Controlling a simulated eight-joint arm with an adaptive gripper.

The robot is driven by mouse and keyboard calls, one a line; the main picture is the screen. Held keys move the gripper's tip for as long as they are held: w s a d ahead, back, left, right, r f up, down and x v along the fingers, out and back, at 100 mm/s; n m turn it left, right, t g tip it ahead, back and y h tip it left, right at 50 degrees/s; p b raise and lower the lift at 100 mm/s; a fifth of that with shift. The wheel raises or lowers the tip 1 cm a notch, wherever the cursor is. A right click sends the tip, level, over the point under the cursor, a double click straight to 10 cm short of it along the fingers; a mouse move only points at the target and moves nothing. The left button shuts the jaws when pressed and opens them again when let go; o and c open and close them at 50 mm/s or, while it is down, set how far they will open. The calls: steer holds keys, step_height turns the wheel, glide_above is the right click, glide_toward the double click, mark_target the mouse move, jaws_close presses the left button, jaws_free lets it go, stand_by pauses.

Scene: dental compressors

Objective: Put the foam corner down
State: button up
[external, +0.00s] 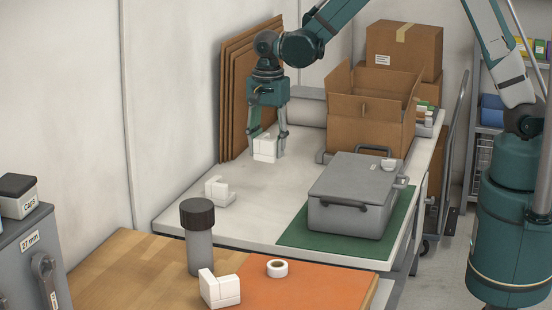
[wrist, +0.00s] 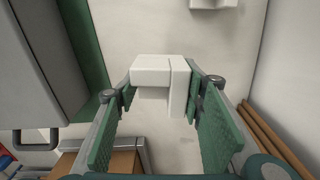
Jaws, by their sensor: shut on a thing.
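A white foam corner (external: 265,148) is between the fingers of my gripper (external: 267,150), which is shut on it. In the external view it is held over the white table (external: 180,218), near the back left. Whether it touches the table is hard to tell. The wrist view shows the held foam corner (wrist: 160,75) between the two green finger pads of my gripper (wrist: 160,98). A second foam corner (external: 220,192) lies on the white table closer to the front. A third foam corner (external: 220,287) stands on the wooden table.
A grey case (external: 350,200) sits on a green mat (external: 292,236) at right. An open cardboard box (external: 370,110) stands behind it. Brown cardboard sheets (external: 235,100) lean on the wall. A grey cylinder (external: 199,250) and tape roll (external: 277,268) are in front. White table around the gripper is clear.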

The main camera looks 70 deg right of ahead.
stand_by(0.3)
steer(key=n, duration=0.2)
steer(key=w+n, duration=0.1)
steer(key=n, duration=0.1)
steer(key=shift+w+a+f, duration=0.1)
steer(key=shift+f, duration=0.15)
steer(key=n, duration=0.1)
steer(key=w+n, duration=0.1)
steer(key=n, duration=0.3)
steer(key=shift+w+a+f+b, duration=0.15)
steer(key=shift+f+b, duration=0.1)
steer(key=shift+b, duration=0.05)
steer(key=n, duration=0.3)
steer(key=w+n, duration=0.1)
steer(key=n, duration=0.3)
steer(key=w+f+n, duration=0.1)
steer(key=n, duration=0.2)
steer(key=shift+w+a+b, duration=0.2)
steer(key=shift+a+b, duration=0.05)
steer(key=shift+b, duration=0.05)
